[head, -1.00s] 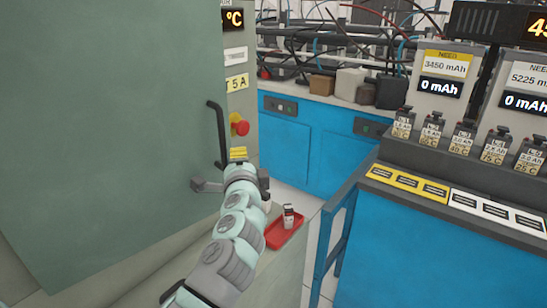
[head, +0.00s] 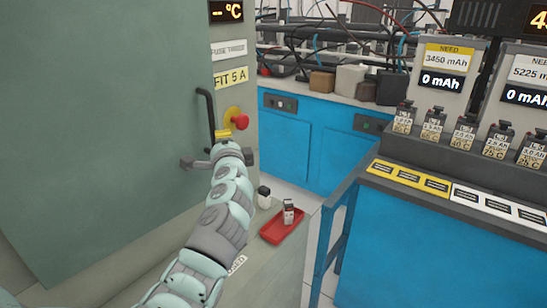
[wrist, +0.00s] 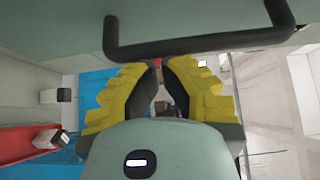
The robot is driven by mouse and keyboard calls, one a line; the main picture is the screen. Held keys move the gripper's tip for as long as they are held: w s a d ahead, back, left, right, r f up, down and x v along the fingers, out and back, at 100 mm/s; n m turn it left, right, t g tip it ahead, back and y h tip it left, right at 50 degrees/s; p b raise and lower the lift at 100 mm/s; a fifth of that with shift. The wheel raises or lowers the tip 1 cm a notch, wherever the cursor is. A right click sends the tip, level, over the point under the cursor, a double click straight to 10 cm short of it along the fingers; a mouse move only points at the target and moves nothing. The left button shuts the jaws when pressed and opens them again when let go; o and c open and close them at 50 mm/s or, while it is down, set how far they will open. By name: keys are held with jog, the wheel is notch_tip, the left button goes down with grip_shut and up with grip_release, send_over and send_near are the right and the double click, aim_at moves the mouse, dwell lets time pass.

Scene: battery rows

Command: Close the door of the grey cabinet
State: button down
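The grey cabinet's door (head: 105,120) is the large grey-green panel on the left in the head view. Its black bar handle (head: 206,120) is near its right edge; the handle also crosses the top of the wrist view (wrist: 205,45). My gripper (head: 222,136) is at the lower end of the handle. In the wrist view its yellow-padded fingers (wrist: 157,68) come together at the tips, close to the bar, and appear shut with nothing held. I cannot tell whether they touch the handle or door. The cabinet front (head: 235,155) shows right of the door; any remaining gap is hidden.
A red knob (head: 239,118) sticks out of the cabinet front beside the handle. A red tray (head: 270,237) with a small battery (head: 289,212) lies below right. A blue bench (head: 440,255) stands on the right, with floor between it and the blue cupboards (head: 285,145).

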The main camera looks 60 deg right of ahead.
jog(key=shift+n+t+y, duration=0.6)
jog(key=shift+n+y, duration=0.1)
jog(key=w+b, duration=0.1)
jog(key=w, duration=0.1)
jog(key=w+d+b, duration=0.1)
jog(key=w, duration=0.1)
jog(key=shift+w+d+f+b, duration=0.1)
jog(key=shift+w+f+b, duration=0.1)
jog(key=shift+b, duration=0.15)
jog(key=shift+w+r, duration=0.1)
jog(key=shift+w, duration=0.05)
